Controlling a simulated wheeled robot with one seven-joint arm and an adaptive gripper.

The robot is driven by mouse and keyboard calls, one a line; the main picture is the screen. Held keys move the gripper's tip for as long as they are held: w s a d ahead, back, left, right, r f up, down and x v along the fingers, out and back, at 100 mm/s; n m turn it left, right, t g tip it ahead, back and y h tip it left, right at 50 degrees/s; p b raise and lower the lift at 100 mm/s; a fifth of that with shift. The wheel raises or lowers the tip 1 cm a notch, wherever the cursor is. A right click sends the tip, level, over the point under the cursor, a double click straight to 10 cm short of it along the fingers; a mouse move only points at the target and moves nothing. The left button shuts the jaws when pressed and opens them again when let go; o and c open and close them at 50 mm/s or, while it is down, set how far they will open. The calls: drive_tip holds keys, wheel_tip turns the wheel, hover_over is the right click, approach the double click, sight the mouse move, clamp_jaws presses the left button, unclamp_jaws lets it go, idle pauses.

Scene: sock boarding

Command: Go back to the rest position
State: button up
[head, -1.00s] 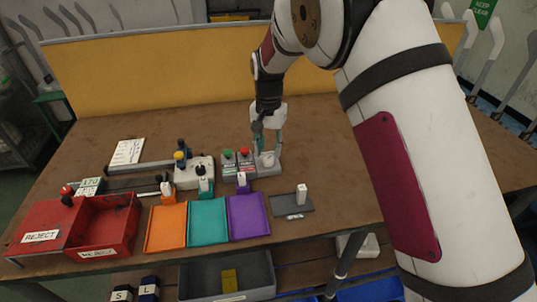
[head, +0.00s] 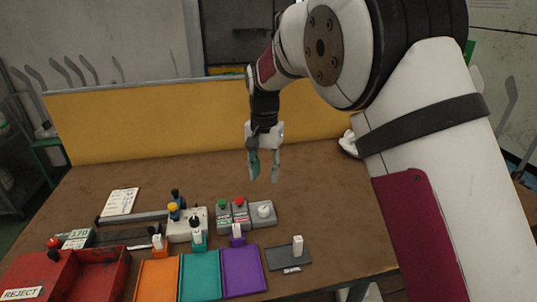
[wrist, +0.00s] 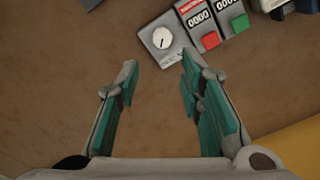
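My gripper (head: 264,172) hangs in the air above the brown table (head: 330,190), pointing down. Its two teal-padded fingers are apart with nothing between them, which the wrist view (wrist: 158,85) also shows. A grey box with a round white knob (head: 262,213) sits on the table below and nearer the front than the gripper; the gripper is clear of it. Beside it on the left are two counter boxes, one with a red button (head: 240,202) and one with a green button (head: 223,204).
Orange (head: 157,281), teal (head: 201,277) and purple (head: 243,272) trays line the front edge. Red reject bins (head: 100,272) stand at left. A dark plate (head: 280,259) holds a small white block (head: 297,245). A yellow panel (head: 150,125) closes the back. The table's middle is clear.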

drive_tip(key=s+d+r+n+t+y+p, duration=0.1)
drive_tip(key=s+d+r+t+p, duration=0.15)
drive_tip(key=s+d+r, duration=1.4)
drive_tip(key=s+d+n+t+p, duration=0.1)
drive_tip(key=s+d, duration=0.3)
drive_tip(key=s, duration=0.6)
drive_tip(key=s+d+n+h+p, duration=0.1)
drive_tip(key=s+d, duration=0.3)
drive_tip(key=s, duration=0.7)
drive_tip(key=shift+s+t+p, duration=0.25)
drive_tip(key=shift+t+p, duration=0.1)
drive_tip(key=shift+p, duration=0.3)
drive_tip(key=shift+r, duration=0.15)
